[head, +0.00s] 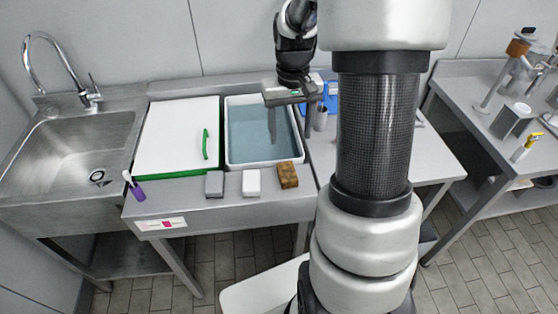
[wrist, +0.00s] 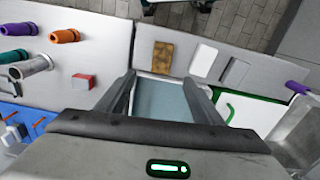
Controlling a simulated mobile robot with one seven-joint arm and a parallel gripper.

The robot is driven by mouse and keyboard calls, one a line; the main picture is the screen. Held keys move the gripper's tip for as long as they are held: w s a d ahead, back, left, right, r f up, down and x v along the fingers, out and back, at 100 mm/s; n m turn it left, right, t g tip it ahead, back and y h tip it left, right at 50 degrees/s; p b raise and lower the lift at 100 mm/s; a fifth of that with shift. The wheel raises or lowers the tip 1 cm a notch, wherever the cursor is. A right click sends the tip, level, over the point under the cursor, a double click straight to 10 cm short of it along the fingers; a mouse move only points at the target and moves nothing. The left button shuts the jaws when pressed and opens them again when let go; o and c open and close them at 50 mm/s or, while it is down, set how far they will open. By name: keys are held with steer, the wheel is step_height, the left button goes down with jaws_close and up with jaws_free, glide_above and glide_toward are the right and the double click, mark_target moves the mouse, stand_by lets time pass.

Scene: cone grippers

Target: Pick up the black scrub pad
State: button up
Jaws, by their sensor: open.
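No plainly black pad shows; the closest match is a dark grey block-shaped pad (head: 214,184) on the counter's front ledge, left of a white block. It also shows in the wrist view (wrist: 237,73), right of the white block. My gripper (head: 289,125) is open and empty above the right part of the water basin, behind and to the right of the grey pad. In the wrist view my gripper's fingers (wrist: 161,83) stand apart with the basin between them. Nothing touches the pad except the ledge.
A white block (head: 251,183) and a brown sponge (head: 288,175) lie in a row right of the pad. The white basin (head: 233,163) holds water. A white board with a green edge (head: 165,135) lies behind the pad. A purple-handled item (head: 137,189) lies farther left.

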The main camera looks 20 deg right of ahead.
glide_above(287, 171)
steer(key=f, duration=0.9)
steer(key=shift+d+f, duration=0.2)
steer(key=shift+d, duration=0.05)
steer(key=shift+a+f, duration=0.2)
steer(key=shift+f, duration=2.55)
steer(key=c, duration=1.1)
step_height(287, 171, up, 10)
steer(key=shift+r, duration=0.1)
